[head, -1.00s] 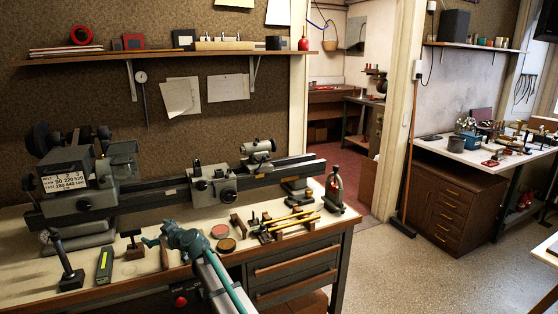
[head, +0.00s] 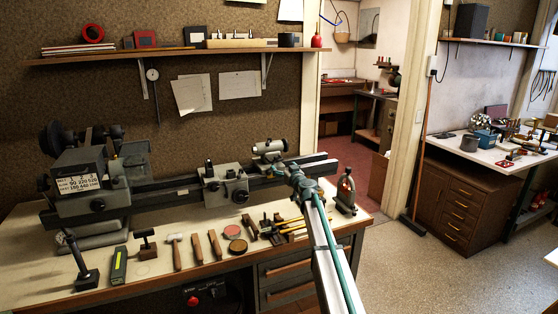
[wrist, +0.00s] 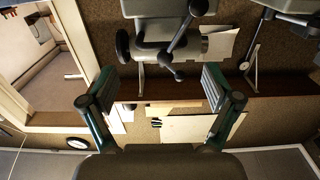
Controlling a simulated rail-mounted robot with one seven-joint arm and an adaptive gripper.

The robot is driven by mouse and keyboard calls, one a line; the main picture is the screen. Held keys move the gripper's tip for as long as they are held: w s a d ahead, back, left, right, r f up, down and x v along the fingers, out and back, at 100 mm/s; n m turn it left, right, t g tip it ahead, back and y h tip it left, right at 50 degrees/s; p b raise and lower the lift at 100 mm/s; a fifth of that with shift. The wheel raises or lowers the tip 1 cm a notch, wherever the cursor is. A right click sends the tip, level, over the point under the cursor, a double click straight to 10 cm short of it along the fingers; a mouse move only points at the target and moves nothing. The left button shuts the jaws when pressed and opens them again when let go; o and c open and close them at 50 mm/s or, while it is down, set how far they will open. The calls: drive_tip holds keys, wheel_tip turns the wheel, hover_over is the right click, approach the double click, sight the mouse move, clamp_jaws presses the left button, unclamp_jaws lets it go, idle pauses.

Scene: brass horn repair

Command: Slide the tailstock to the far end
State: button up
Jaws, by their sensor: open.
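The grey tailstock (head: 268,152) stands on the lathe bed (head: 225,191), right of the carriage and a short way from the bed's right end. My gripper (head: 292,168) is in front of the tailstock's right side in the head view, partly hiding its lower part and the bed. In the wrist view my gripper (wrist: 162,85) is open, with two green-black fingers spread and nothing between them. Above the fingertips in that picture, the tailstock (wrist: 160,30) shows with a black lever crossing it. The fingers look apart from it; the exact depth is unclear.
The carriage (head: 222,185) sits on the bed left of the tailstock. Hand tools, brass rods (head: 300,228) and round tins (head: 238,245) lie along the bench front. The bed's right end looks clear.

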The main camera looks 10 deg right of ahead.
sight(277, 160)
drive_tip(key=p+x, duration=0.2)
drive_tip(key=x, duration=0.6)
drive_tip(key=shift+p, duration=0.4)
drive_tip(key=shift+c, duration=0.3)
drive_tip(key=c, duration=1.3)
drive_tip(key=shift+d, duration=0.1)
drive_tip(key=shift+c, duration=0.2)
